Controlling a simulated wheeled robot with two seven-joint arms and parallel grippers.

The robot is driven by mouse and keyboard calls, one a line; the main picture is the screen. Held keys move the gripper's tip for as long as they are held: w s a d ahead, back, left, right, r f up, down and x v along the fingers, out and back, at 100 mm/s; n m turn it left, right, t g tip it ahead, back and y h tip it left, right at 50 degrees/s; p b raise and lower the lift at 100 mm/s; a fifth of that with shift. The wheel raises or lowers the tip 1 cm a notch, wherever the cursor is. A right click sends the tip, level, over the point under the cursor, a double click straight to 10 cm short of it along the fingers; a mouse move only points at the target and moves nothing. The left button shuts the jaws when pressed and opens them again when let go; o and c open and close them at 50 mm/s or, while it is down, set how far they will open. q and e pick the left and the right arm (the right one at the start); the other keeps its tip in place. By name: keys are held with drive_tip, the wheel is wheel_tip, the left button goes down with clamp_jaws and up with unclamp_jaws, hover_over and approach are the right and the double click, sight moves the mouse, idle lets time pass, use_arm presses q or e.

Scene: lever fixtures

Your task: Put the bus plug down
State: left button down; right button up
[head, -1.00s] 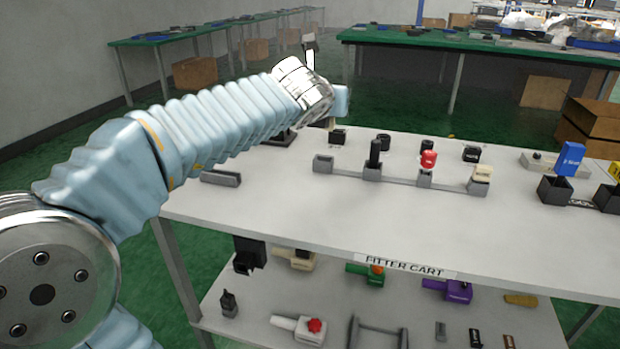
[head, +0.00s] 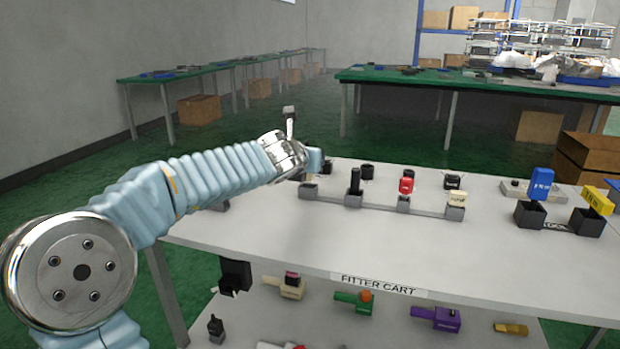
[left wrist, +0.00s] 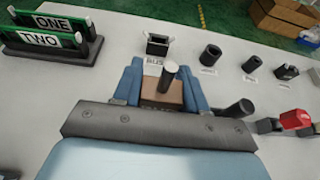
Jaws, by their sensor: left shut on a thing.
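My left gripper (left wrist: 161,88) is shut on a brown block with a grey round peg on top, which I take to be the bus plug (left wrist: 161,97). It lies between the blue fingers in the left wrist view. In the head view my left gripper (head: 314,163) is above the back left of the cart top (head: 260,245), its fingertips mostly hidden. A black square open socket (left wrist: 158,45) with a small label stands just beyond the plug in the left wrist view. Whether the plug touches anything below cannot be told. My right gripper is not in view.
A grey rail carries an empty-looking socket (head: 309,189), a black lever (head: 355,182), a red knob (head: 406,186) and a cream piece (head: 456,199). A rack of signs (left wrist: 50,40) stands at left.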

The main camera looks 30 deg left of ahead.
sight(310, 175)
use_arm(q)
drive_tip(key=shift+w+f, duration=0.2)
drive_tip(key=shift+f, duration=0.15)
drive_tip(key=shift+w+a+f+b, duration=0.1)
drive_tip(key=shift+w+f+b, duration=0.1)
drive_tip(key=shift+f+b, duration=0.6)
drive_tip(key=shift+w+a+f+b, duration=0.15)
drive_tip(key=shift+f+b, duration=0.35)
drive_tip(key=shift+f, duration=0.5)
drive_tip(key=shift+d+f, duration=0.1)
drive_tip(key=shift+f, duration=0.1)
drive_tip(key=c, duration=0.6)
unclamp_jaws()
